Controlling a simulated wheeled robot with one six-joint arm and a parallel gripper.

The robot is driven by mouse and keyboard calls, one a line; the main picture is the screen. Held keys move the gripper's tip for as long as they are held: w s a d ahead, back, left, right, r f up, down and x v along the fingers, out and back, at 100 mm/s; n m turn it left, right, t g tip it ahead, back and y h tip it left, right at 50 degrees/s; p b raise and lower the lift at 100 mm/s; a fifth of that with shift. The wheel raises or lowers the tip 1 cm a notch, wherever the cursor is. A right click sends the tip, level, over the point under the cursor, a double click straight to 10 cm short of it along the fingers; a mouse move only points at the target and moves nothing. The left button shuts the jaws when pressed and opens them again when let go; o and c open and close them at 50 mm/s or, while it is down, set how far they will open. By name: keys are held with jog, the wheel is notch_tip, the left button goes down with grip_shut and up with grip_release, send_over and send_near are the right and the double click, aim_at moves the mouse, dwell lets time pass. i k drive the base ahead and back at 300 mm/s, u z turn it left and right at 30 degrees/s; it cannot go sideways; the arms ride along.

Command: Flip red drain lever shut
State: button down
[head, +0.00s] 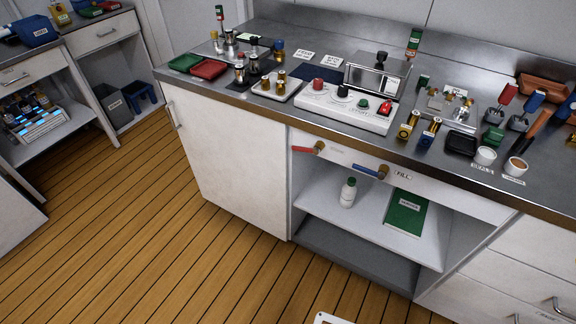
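The red drain lever (303,150) is on the white panel under the counter's front edge, at the top left of the open bay. It sticks out to the left from its brass valve body (319,148), roughly level along the panel. A small label beside it is too faint to read. To its right a blue lever (366,171) also points left from a brass valve (384,172), next to a label reading FILL (403,175). My gripper is not in view, and nothing touches either lever.
A closed cabinet door (225,160) is to the left. The counter above is crowded with tools and cups.

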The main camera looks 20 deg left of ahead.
aim_at(316, 150)
jog(key=k, duration=0.3)
jog(key=u, duration=0.9)
jog(key=i, duration=0.5)
